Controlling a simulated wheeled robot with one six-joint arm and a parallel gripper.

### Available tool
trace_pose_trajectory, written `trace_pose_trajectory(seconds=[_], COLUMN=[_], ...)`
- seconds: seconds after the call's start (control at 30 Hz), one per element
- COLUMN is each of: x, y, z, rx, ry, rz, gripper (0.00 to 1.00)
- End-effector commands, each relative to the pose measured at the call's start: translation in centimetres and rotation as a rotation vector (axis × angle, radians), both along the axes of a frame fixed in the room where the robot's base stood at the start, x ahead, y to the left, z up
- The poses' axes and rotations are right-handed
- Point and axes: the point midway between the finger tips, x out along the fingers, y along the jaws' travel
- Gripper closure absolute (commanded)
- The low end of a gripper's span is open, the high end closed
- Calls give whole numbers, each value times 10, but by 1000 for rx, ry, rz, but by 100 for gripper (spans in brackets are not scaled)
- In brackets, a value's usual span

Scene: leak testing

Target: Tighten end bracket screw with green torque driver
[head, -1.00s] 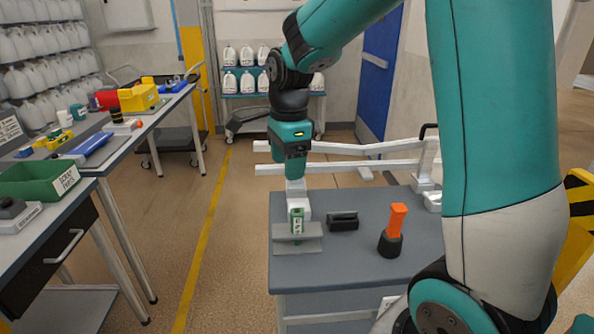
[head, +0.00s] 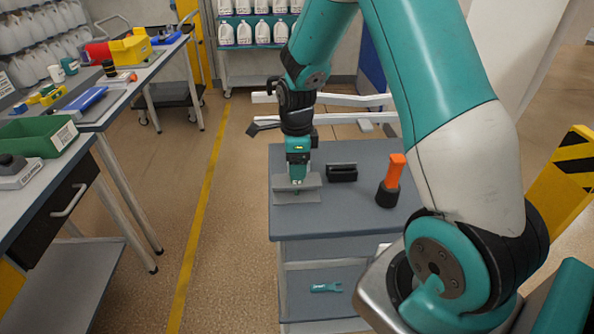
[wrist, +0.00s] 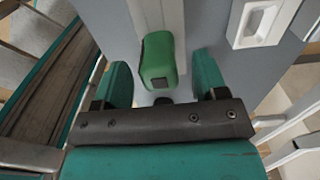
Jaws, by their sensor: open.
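A green block-like end (wrist: 158,57), apparently part of the green torque driver, shows between the fingers in the wrist view. My gripper (wrist: 163,85) is open, with one teal finger on each side of it and visible gaps. In the head view my gripper (head: 297,177) points down over a grey holder plate (head: 311,196) on the cart's top. The driver cannot be clearly told apart from my gripper there. I cannot make out the end bracket or its screw.
An orange-handled tool (head: 396,168) stands in a black cup at the cart top's right. A black block (head: 342,172) sits between it and the holder. A teal tool (head: 326,287) lies on the shelf below. A workbench (head: 100,110) with a green bin (head: 30,138) is at left.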

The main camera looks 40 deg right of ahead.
Motion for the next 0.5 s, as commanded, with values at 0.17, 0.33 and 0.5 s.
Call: trace_pose_trajectory(seconds=[0.17, 0.33, 0.5], x=[0, 0, 0], y=[0, 0, 0], z=[-24, -33, -34], rx=[0, 0, -1], ry=[2, 0, -1], rz=[1, 1, 0], gripper=[34, 34, 34])
